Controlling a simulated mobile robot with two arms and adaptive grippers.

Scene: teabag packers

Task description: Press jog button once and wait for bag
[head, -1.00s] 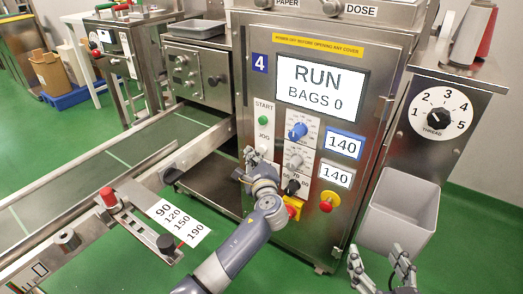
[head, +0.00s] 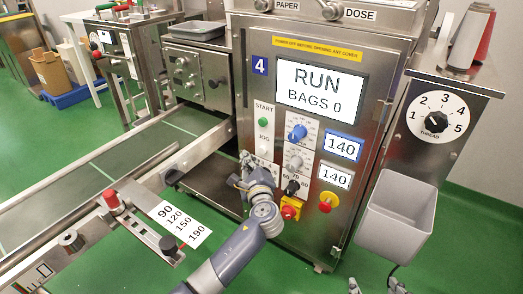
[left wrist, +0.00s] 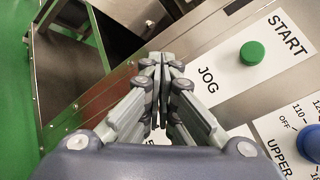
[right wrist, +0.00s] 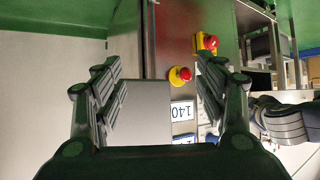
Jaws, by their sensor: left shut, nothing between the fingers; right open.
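The packing machine's screen (head: 321,87) reads RUN and BAGS 0. The control panel has a green START button (head: 262,121), which also shows in the left wrist view (left wrist: 253,52). The JOG label (left wrist: 208,80) is below it; the jog button itself is hidden behind my left fingers. My left gripper (head: 246,158) is shut and empty, its fingertips at the panel beside the JOG label. In the left wrist view its fingertips (left wrist: 162,62) meet; contact with the button cannot be told. My right gripper (right wrist: 158,65) is open and empty, low at the head view's bottom edge.
A grey bin (head: 397,215) hangs at the machine's right, under the thread dial (head: 437,118). Red stop knobs (head: 328,201) and (head: 291,210) sit low on the panel. A conveyor (head: 110,160) runs off to the left. Green floor is clear in front.

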